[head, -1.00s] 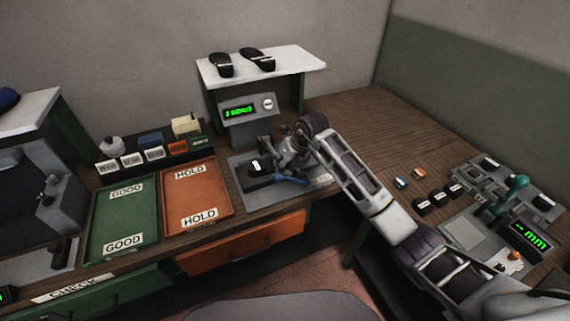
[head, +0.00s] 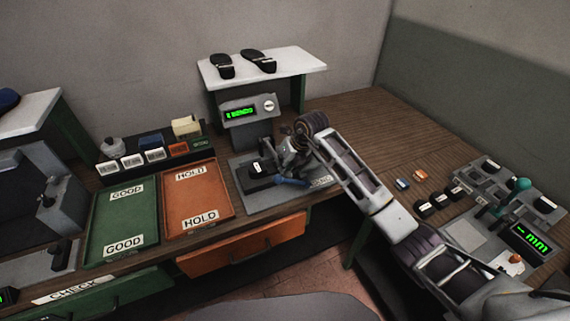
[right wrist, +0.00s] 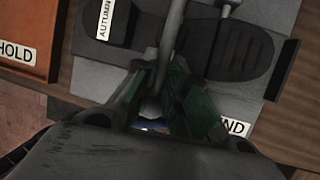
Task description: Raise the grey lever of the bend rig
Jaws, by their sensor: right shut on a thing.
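The bend rig (head: 247,139) stands in the middle of the bench, with a green display, a knob and a grey base plate marked BEND. A dark shoe sole with a white label lies on its plate; in the right wrist view the sole (right wrist: 240,50) spans the rig. The grey lever (right wrist: 170,45) shows as a rod running down between the fingers of my right gripper (right wrist: 152,100). My right gripper (head: 287,168) is shut on the lever, low over the plate. A blue part (head: 291,182) shows beside the fingers. The lever's end is partly hidden. My left gripper is out of view.
Green GOOD (head: 124,215) and orange HOLD (head: 197,196) trays lie left of the rig. A white shelf (head: 300,68) with two dark soles stands behind. Another device with a green mm display (head: 531,239) is at the right. Bare bench lies behind my right arm.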

